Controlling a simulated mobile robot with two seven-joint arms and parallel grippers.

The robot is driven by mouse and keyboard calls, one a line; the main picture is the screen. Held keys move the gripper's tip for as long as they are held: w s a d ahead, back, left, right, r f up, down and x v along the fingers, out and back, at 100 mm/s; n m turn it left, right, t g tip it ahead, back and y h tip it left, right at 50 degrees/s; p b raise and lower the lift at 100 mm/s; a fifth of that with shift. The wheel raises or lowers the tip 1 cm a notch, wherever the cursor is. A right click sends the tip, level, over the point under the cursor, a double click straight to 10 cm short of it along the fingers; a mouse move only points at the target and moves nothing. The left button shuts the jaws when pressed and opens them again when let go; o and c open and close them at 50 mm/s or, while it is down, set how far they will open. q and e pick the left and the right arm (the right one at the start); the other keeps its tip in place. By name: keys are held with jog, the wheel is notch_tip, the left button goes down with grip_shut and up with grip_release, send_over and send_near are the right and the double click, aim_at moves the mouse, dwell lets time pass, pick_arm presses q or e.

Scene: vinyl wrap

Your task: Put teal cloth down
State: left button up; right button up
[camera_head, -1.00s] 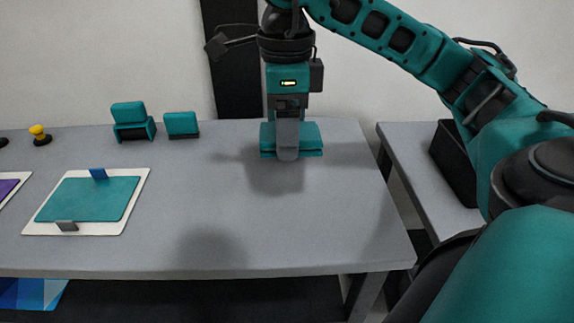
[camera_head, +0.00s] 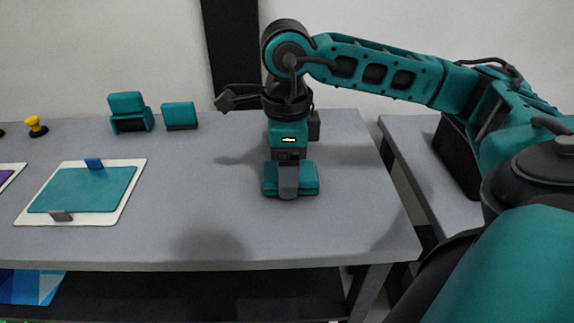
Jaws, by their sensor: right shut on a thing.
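The teal cloth (camera_head: 307,180) is a small folded block at the middle right of the grey table. My right gripper (camera_head: 289,190) points down over it and is shut on it, with a grey finger across its front. The cloth is low over the table or touching it; I cannot tell which. My left gripper is not in view.
The grey table (camera_head: 210,215) has free room around the cloth. Two teal blocks (camera_head: 127,108) (camera_head: 180,115) stand at the back left. A white board with a teal sheet (camera_head: 85,190) and two clips lies at the left. A yellow knob (camera_head: 35,122) stands behind it. A side table (camera_head: 420,165) is at the right.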

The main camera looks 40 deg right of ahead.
jog(key=shift+f, duration=0.25)
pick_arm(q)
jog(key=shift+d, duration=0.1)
pick_arm(e)
jog(key=o, duration=1)
jog(key=shift+r, duration=0.1)
jog(key=shift+r, duration=0.15)
pick_arm(q)
jog(key=p, duration=0.1)
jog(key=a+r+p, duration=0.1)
jog(key=p, duration=0.1)
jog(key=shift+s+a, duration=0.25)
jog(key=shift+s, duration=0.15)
pick_arm(e)
notch_tip(320, 180, up, 12)
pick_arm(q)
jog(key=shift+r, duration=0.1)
